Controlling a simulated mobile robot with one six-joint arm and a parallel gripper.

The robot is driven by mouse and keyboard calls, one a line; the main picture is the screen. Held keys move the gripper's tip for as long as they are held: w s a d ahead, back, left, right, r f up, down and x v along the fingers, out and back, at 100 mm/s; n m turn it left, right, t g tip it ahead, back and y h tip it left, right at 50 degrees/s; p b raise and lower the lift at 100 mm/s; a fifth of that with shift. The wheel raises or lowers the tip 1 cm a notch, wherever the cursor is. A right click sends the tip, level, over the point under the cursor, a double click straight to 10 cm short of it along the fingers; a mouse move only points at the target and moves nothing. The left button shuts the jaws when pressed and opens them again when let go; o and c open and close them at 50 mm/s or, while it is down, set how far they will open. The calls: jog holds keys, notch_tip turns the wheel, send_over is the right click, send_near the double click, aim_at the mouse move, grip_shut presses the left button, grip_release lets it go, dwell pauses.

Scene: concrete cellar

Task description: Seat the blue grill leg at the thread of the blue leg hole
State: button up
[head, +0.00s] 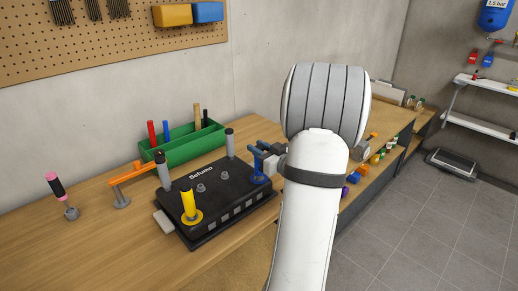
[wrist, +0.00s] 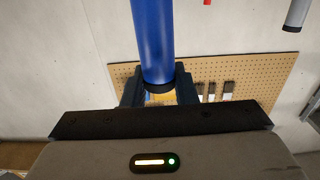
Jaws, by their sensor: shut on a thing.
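The blue grill leg (wrist: 153,40) is a smooth blue tube with a black end cap. My gripper (wrist: 158,84) is shut on it near that cap in the wrist view. In the head view the blue leg (head: 258,163) stands roughly upright at the right corner of the black grill body (head: 218,203), with my gripper (head: 264,151) at its upper part. The blue leg hole (head: 259,180) shows as a blue ring below the leg and is partly covered. I cannot tell whether the leg's lower end touches the thread.
A yellow leg (head: 188,203) and two grey legs (head: 164,172) (head: 230,144) stand on the grill body. Behind it is a green tool box (head: 180,148). Small coloured items lie right of my arm.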

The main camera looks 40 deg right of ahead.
jog(key=o, duration=1.1)
jog(key=s, duration=0.5)
jog(key=s+b, duration=0.1)
jog(key=s, duration=0.1)
jog(key=shift+s+d, duration=0.25)
jog(key=shift+s, duration=0.15)
